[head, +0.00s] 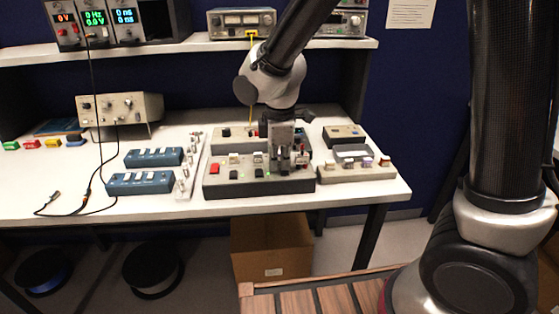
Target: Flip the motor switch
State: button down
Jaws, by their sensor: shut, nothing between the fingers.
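A dark grey control box (240,189) with switches, a red button and a small green light lies near the front edge of the table in the head view. My gripper (285,171) points down over the right part of this box, with its fingers shut and empty. The fingertips are at or just above the box top; I cannot tell whether they touch it. I cannot tell which part is the motor switch, as labels are too small to read and the gripper hides some of the panel.
Another switch box (232,134) stands behind, partly covered by my arm. A beige switch strip (352,173) lies to the right. Two blue boxes (140,183) and loose black cables (75,205) lie to the left. A shelf (180,47) with instruments hangs above.

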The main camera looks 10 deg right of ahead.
jog(key=shift+s+f, duration=0.1)
jog(key=shift+s, duration=0.75)
jog(key=shift+r, duration=0.3)
notch_tip(320, 180, up, 13)
jog(key=s, duration=0.1)
jog(key=shift+s+r, duration=0.2)
jog(key=shift+s, duration=0.1)
